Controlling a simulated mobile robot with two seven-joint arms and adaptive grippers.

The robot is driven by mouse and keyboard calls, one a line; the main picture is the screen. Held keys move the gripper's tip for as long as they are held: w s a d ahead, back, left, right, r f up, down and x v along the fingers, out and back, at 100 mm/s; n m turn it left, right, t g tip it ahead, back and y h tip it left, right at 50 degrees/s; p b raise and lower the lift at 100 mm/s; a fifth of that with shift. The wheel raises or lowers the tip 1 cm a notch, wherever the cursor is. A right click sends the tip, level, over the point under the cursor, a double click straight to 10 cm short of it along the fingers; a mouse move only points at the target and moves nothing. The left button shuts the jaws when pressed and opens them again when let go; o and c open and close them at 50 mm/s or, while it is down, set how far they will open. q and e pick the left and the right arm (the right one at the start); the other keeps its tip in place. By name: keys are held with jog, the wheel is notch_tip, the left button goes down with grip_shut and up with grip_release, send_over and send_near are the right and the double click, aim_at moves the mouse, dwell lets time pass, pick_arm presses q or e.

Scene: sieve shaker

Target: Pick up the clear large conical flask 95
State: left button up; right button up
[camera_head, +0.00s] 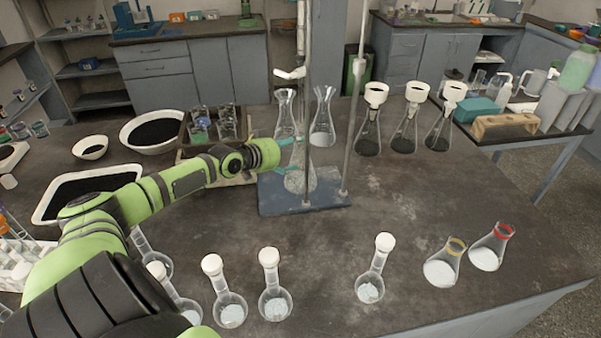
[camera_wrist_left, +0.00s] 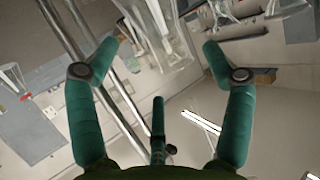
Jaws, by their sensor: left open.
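Three clear conical flasks stand near the metal stand: one at the back left (camera_head: 284,117), one at the back right (camera_head: 322,122), and one on the stand's blue base (camera_head: 300,178). I cannot tell which is flask 95. My left arm reaches in from the left, and its gripper (camera_head: 287,143) is level with the flask on the base, partly hiding it. In the left wrist view the left gripper (camera_wrist_left: 158,50) is open, with teal fingers spread. Clear glass (camera_wrist_left: 165,38) shows between and beyond the fingertips, not visibly gripped. My right gripper is not in view.
Metal stand rods (camera_head: 349,110) rise close to the gripper. Flasks with white funnels (camera_head: 370,125) stand to the right. Several stoppered round flasks (camera_head: 276,302) line the front. A rack of beakers (camera_head: 227,125) sits left of the gripper. The table's right middle is clear.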

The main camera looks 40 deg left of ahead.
aim_at(298, 147)
pick_arm(q)
jog(key=shift+x, duration=1.75)
jog(key=c, duration=1.6)
jog(key=shift+r, duration=0.1)
grip_shut()
jog(key=shift+r, duration=0.15)
